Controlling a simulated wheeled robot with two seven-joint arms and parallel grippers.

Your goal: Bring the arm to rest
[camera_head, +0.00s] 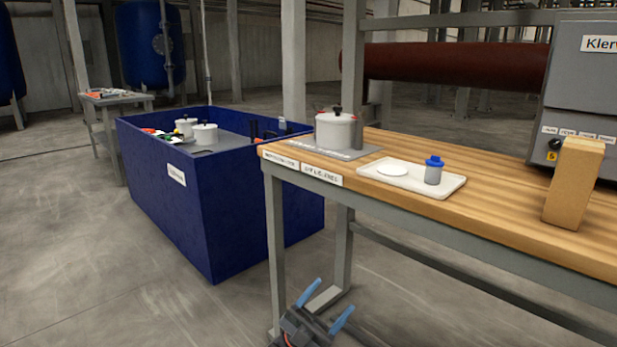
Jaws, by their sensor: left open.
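My left gripper (326,306) shows at the bottom of the head view, in front of and below the workbench's near left corner. Its two blue-tipped fingers are spread apart with nothing between them. It is clear of the bench top, and a bench leg stands just behind it. My right gripper is not in view. The workbench (490,218) has a wooden top and a grey metal frame.
On the bench stand a lidded white pot (335,131) on a grey plate, a white tray (418,184) with a white disc and blue-capped jar (433,171), and a wooden block (573,183). A grey machine (585,90) stands behind. A blue bin (240,205) holds pots.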

